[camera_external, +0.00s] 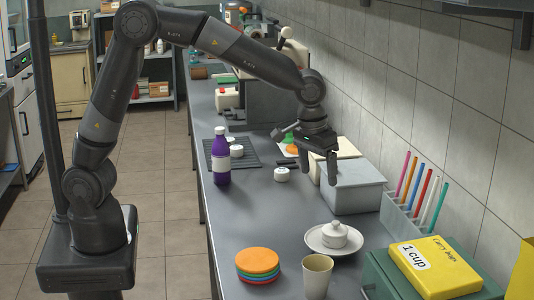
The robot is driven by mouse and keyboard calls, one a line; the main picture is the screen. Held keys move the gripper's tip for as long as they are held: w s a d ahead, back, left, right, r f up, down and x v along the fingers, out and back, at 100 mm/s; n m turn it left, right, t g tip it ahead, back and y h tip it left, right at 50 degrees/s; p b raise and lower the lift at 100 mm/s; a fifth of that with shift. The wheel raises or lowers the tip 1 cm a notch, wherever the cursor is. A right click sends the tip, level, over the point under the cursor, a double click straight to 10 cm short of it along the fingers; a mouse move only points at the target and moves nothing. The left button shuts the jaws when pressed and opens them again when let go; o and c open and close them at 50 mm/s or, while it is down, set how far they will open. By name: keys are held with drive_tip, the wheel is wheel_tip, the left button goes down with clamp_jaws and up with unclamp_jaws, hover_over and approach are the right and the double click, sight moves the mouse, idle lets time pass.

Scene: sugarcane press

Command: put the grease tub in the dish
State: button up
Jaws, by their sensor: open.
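A small white tub (281,174) with dark marking on top stands on the grey counter; it may be the grease tub, but I cannot read it. Two similar white tubs (236,150) sit by the dark ribbed mat (247,156) behind the purple bottle. A white dish (313,239) is at the front, with a white knobbed piece (334,234) on it. My gripper (318,181) points down, open with nothing visible between its fingers. It is right of the single white tub, in front of the grey box, and behind the dish.
A purple bottle (221,158) stands left. A grey lidded box (352,187) and a rack of coloured tubes (408,216) line the wall. Coloured discs (258,262), a beige cup (317,275) and a yellow package (434,268) are in front. The counter's middle is clear.

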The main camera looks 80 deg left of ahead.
drive_tip(key=s+a+r+m+t, duration=0.1)
drive_tip(key=s+a+r, duration=0.3)
drive_tip(key=s+r, duration=0.35)
drive_tip(key=s+a+r+m+t, duration=0.1)
drive_tip(key=s+a+m, duration=0.1)
drive_tip(key=s, duration=1)
drive_tip(key=s+a+r+m+t, duration=0.1)
drive_tip(key=s+a+m, duration=0.1)
drive_tip(key=s, duration=1)
drive_tip(key=shift+s+a+t, duration=0.3)
drive_tip(key=shift+a+t, duration=0.1)
drive_tip(key=shift+a, duration=0.05)
